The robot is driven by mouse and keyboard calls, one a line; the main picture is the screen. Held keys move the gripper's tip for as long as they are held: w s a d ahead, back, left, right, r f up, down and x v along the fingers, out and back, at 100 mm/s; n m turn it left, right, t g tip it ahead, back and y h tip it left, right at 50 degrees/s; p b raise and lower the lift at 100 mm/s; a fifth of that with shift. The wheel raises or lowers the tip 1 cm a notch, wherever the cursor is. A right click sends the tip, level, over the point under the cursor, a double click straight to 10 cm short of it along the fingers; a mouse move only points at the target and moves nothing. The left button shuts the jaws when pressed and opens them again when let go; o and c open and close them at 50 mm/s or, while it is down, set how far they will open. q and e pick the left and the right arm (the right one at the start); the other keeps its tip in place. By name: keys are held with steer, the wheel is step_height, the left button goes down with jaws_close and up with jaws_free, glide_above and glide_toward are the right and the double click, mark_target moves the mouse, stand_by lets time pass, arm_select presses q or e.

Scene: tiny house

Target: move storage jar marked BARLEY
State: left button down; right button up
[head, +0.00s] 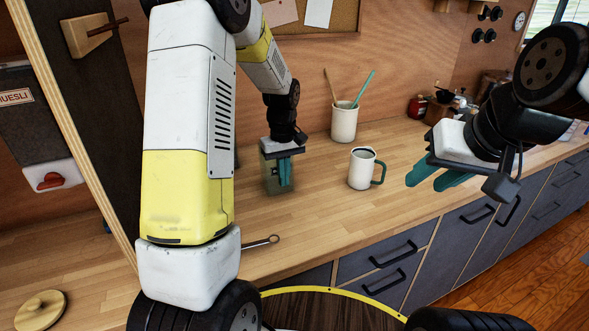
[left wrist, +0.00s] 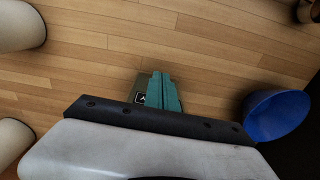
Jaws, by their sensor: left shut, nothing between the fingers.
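A greenish-brown container (head: 270,178) stands on the wooden counter at my left gripper (head: 285,172), partly hidden by the teal fingers. In the left wrist view it shows beside the fingers with a small dark label (left wrist: 140,98). I cannot read BARLEY on it, so I cannot tell whether it is the jar. My left gripper (left wrist: 163,92) points down with its fingers together and nothing between them. Whether it touches the container is unclear. My right gripper (head: 437,178) is open and empty, in front of the counter's right part.
A white mug (head: 361,170) with a teal handle and a cream crock (head: 344,123) with utensils stand right of my left gripper. A blue bowl (left wrist: 275,115) is at right in the left wrist view. A round wooden lid (head: 40,308) lies at lower left. Drawers (head: 385,262) line the counter front.

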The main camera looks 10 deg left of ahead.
arm_select(q)
steer(key=w+a, duration=0.3)
steer(key=w, duration=0.2)
steer(key=w+a, duration=0.4)
steer(key=w, duration=0.2)
steer(key=w+a, duration=0.3)
steer(key=w, duration=0.2)
steer(key=shift+w+a, duration=0.25)
steer(key=shift+a, duration=0.05)
